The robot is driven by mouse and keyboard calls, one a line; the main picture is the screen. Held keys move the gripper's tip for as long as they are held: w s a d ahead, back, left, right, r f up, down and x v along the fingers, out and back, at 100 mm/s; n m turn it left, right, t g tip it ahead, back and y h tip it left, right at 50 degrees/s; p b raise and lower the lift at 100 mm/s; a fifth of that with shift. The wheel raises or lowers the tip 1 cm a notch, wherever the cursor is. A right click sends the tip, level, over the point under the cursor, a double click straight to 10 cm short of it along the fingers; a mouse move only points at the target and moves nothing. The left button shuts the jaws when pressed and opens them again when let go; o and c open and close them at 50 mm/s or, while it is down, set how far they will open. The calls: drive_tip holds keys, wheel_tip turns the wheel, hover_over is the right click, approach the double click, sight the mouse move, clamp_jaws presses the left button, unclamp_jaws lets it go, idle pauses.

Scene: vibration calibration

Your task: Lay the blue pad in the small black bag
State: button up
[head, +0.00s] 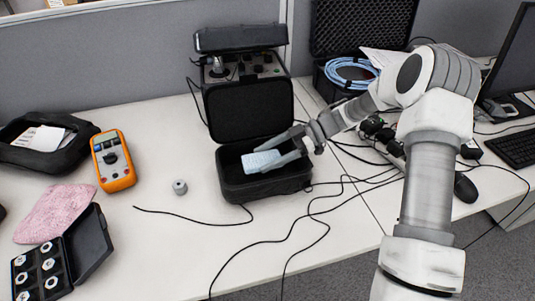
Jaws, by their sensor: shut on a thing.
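The blue pad (261,161) is pale blue and looks like a small ribbed block. My gripper (277,151) reaches in from the right and is shut on the pad, with a finger on either side of it. The pad is over or inside the open mouth of a small black bag (266,190) with its lid raised at the back. I cannot tell whether the pad touches the bag's floor. The fingers hide part of the bag's inside.
Another black bag (84,131) with papers lies at the far left. Near it are an orange multimeter (113,160), a pink cloth (58,211) and a case of nuts (91,243). A small metal cylinder (180,187) stands alone. Loose black cables (262,241) cross the front.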

drive_tip(key=o, duration=1.2)
drive_tip(key=shift+o, duration=0.2)
drive_tip(key=shift+r, duration=0.3)
drive_tip(key=p+v, duration=0.1)
drive_tip(key=v, duration=0.4)
drive_tip(key=p+v, duration=0.1)
drive_tip(key=v, duration=0.5)
drive_tip(key=shift+w+d+r+p, duration=0.1)
drive_tip(key=shift+d+r+p, duration=0.1)
drive_tip(key=shift+r+p, duration=0.15)
drive_tip(key=shift+w+d+r, duration=0.1)
drive_tip(key=shift+d, duration=0.2)
